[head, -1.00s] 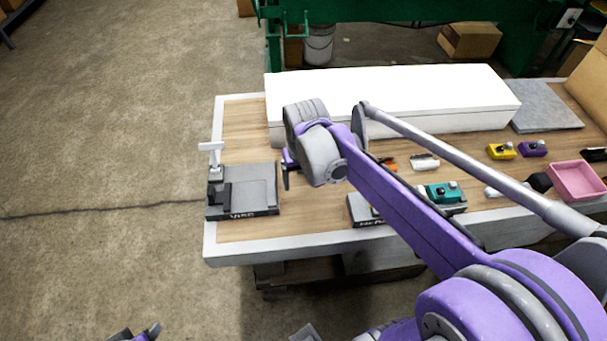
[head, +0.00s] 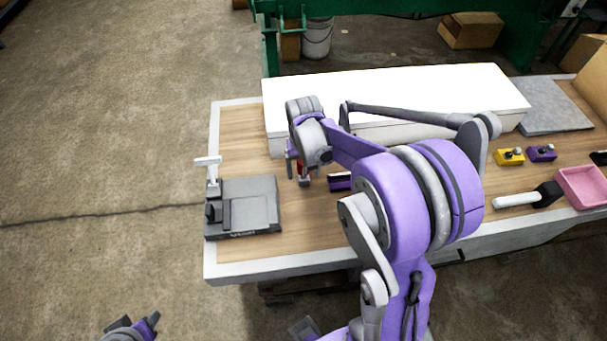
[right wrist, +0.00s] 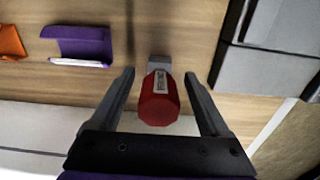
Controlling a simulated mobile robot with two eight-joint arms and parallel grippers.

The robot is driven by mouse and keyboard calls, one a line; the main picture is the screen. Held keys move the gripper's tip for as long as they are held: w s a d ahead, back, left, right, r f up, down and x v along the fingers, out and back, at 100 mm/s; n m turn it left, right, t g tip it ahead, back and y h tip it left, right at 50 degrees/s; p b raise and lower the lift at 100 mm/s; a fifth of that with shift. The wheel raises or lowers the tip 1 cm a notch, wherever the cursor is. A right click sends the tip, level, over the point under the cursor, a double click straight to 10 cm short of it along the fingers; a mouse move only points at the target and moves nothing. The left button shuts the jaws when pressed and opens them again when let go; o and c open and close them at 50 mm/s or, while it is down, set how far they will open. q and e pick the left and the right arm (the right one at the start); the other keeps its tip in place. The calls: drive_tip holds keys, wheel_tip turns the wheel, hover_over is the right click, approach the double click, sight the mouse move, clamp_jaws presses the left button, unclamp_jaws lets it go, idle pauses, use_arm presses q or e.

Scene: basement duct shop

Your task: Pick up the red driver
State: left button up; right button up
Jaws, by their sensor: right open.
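The red driver (right wrist: 159,98) has a red faceted handle with a pale label and a grey end. In the right wrist view it lies between the two fingers of my right gripper (right wrist: 160,92), with a gap on both sides. The right gripper is open. In the head view the right gripper (head: 300,172) is low over the wooden bench, and only a bit of the red driver (head: 303,167) shows behind its fingers. My left gripper (head: 135,328) is partly in view at the bottom left edge, away from the bench; its jaw state is unclear.
A purple holder (right wrist: 84,46) with a white pen-like item lies nearby. A long white box (head: 400,95) runs along the back. A pink tray (head: 583,187) is at the right.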

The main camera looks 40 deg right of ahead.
wheel_tip(320, 180, down, 2)
drive_tip(key=shift+f, duration=0.1)
clamp_jaws()
idle(0.4)
